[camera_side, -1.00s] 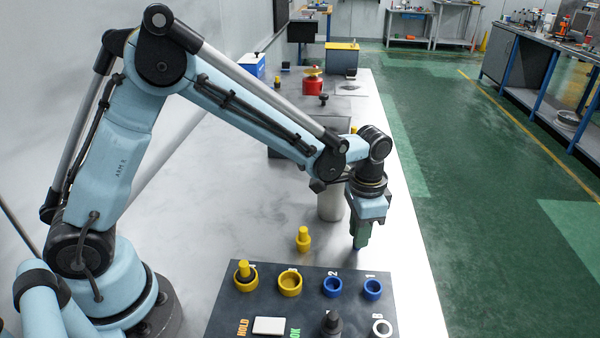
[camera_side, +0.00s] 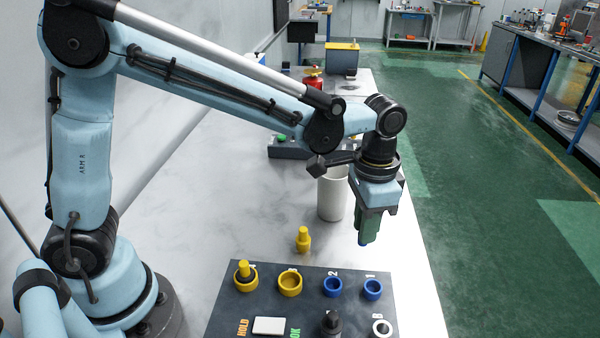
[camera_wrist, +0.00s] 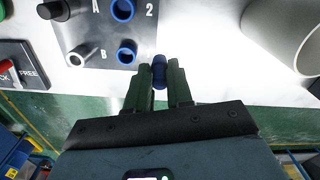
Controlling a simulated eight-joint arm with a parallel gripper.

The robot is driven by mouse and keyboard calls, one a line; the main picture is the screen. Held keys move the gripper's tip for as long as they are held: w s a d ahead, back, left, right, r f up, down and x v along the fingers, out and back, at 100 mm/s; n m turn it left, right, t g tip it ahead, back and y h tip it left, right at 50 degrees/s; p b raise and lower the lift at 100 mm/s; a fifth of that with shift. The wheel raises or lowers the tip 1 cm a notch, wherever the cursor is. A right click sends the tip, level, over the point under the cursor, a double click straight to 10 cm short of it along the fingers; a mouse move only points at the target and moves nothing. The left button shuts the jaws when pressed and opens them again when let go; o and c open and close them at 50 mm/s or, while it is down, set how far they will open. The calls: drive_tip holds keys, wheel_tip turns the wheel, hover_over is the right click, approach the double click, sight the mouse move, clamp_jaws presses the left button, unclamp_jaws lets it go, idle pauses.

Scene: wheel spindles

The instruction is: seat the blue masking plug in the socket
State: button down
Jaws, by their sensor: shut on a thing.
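My gripper (camera_side: 368,228) is shut on the blue masking plug (camera_side: 363,243), whose lower tip shows below the green fingers. In the wrist view the plug (camera_wrist: 159,72) sits between the two fingertips (camera_wrist: 160,82). The gripper is above the bare table, beyond the dark panel's far edge in the side view. Two blue ring sockets stand on the panel: one marked 2 (camera_side: 332,286) and one marked 1 (camera_side: 372,289). Both look empty. In the wrist view socket 1 (camera_wrist: 126,52) is left of the plug, apart from it, and socket 2 (camera_wrist: 122,10) is farther up.
The dark panel (camera_side: 300,276) also holds a yellow socket with a yellow plug (camera_side: 245,271), an empty yellow ring (camera_side: 290,283) and a white ring (camera_side: 381,328). A loose yellow plug (camera_side: 303,239) stands on the table. A white cup (camera_side: 332,195) stands behind the gripper.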

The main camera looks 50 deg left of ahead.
drive_tip(key=s+d+r+n, duration=0.2)
drive_tip(key=s+d, duration=0.1)
drive_tip(key=s, duration=0.5)
drive_tip(key=s+d+r+n, duration=0.2)
drive_tip(key=s+d+r, duration=0.15)
drive_tip(key=s, duration=0.55)
drive_tip(key=shift+n, duration=0.3)
drive_tip(key=w+a+f, duration=0.2)
drive_tip(key=w, duration=0.1)
drive_tip(key=w+a+f, duration=0.2)
drive_tip(key=w+f, duration=0.1)
drive_tip(key=w+a+f, duration=0.2)
drive_tip(key=w, duration=0.1)
drive_tip(key=shift+w+f, duration=0.3)
drive_tip(key=shift+f, duration=2.1)
